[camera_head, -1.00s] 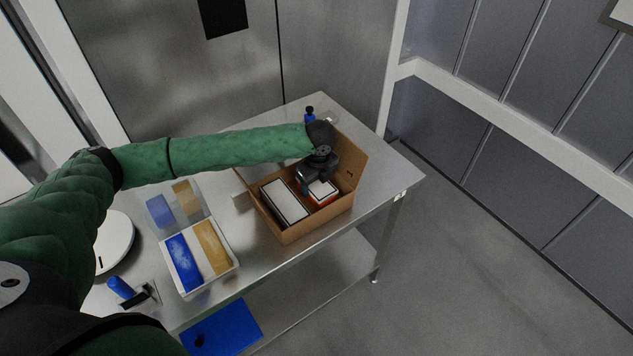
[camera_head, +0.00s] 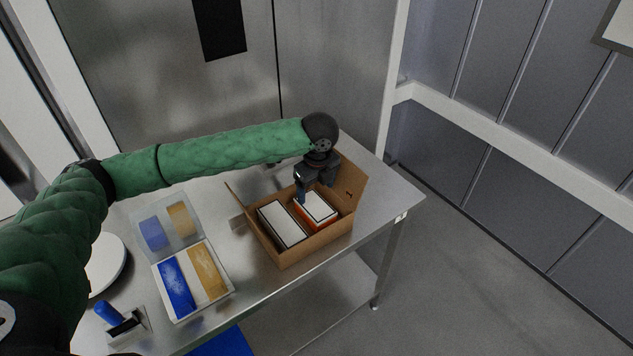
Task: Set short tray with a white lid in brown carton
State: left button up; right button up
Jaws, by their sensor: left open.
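The brown carton (camera_head: 290,255) stands open on the metal table, its flaps spread. Inside it, on the left, lies a box-shaped tray with a white top (camera_head: 282,224). On the right in the carton sits a short tray with a white lid (camera_head: 317,206) and orange-red sides. My left gripper (camera_head: 312,192) is open, just above the back edge of the short tray; whether it touches the lid I cannot tell. My right gripper is not in view.
A round white object (camera_head: 106,262) and a blue-handled tool (camera_head: 108,312) are farther left. The table (camera_head: 381,205) is clear right of the carton.

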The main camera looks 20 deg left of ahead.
pick_arm(q)
jog(key=shift+s+d+r+b, duration=0.15)
jog(key=shift+r+b, duration=0.45)
jog(key=shift+r, duration=1.55)
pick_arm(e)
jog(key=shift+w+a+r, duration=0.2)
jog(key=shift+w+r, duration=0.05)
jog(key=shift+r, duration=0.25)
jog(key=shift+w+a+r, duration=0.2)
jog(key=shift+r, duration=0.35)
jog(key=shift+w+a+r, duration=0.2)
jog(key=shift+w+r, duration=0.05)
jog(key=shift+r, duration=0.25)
